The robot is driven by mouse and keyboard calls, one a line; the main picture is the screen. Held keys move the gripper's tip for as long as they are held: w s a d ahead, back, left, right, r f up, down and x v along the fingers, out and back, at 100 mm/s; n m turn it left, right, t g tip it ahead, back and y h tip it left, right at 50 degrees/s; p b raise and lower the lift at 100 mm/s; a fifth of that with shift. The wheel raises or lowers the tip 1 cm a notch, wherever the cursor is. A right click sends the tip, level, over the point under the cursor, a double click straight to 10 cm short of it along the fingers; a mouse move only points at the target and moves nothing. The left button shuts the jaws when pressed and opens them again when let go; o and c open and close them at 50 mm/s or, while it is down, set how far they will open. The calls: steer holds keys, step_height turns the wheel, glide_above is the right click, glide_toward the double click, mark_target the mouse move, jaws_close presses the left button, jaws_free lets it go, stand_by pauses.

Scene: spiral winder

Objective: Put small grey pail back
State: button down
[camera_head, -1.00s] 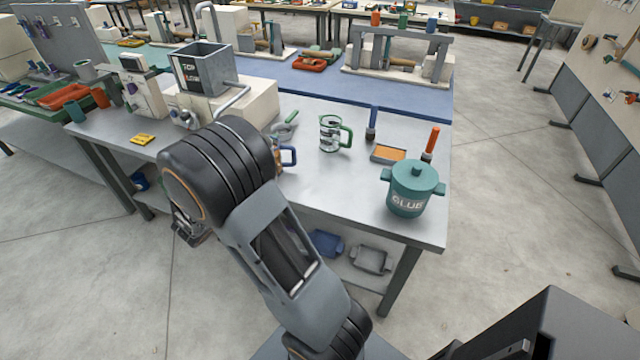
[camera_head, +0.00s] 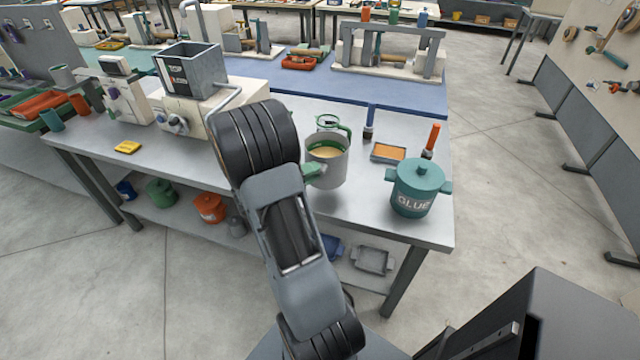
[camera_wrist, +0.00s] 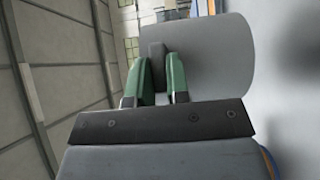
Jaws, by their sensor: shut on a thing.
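A small grey pail (camera_head: 328,172) with a tan filling shows in the head view at the front middle of the workbench (camera_head: 180,165). It looks upright and seems to hang just above the top. My gripper (camera_head: 314,174) has green fingers at its left side. In the wrist view, my gripper (camera_wrist: 161,97) is shut on the pail's dark grey handle, and the pail's smooth grey wall (camera_wrist: 222,52) fills the upper right. The pail's underside and any free spot behind my arm are hidden.
A teal glue pot (camera_head: 415,190) stands right of the pail. An orange-filled tray (camera_head: 388,153), an orange-handled brush (camera_head: 431,142) and a blue-handled brush (camera_head: 369,122) are behind. A green-handled mug (camera_head: 328,122) is partly hidden by the pail. Several containers sit on the lower shelf.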

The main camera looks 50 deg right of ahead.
mark_target(335, 179)
steer(key=shift+s+d+f, duration=0.25)
steer(key=shift+d+f, duration=0.2)
steer(key=shift+f, duration=0.1)
steer(key=shift+s+d+f, duration=0.2)
steer(key=shift+d+f, duration=0.25)
steer(key=shift+f, duration=0.1)
steer(key=f, duration=0.2)
steer(key=shift+s+d+f, duration=0.1)
steer(key=shift+d+f, duration=0.2)
steer(key=shift+f, duration=0.05)
steer(key=shift+f+p, duration=0.3)
steer(key=shift+f, duration=0.35)
steer(key=c, duration=1.1)
jaws_free()
steer(key=shift+a, duration=0.1)
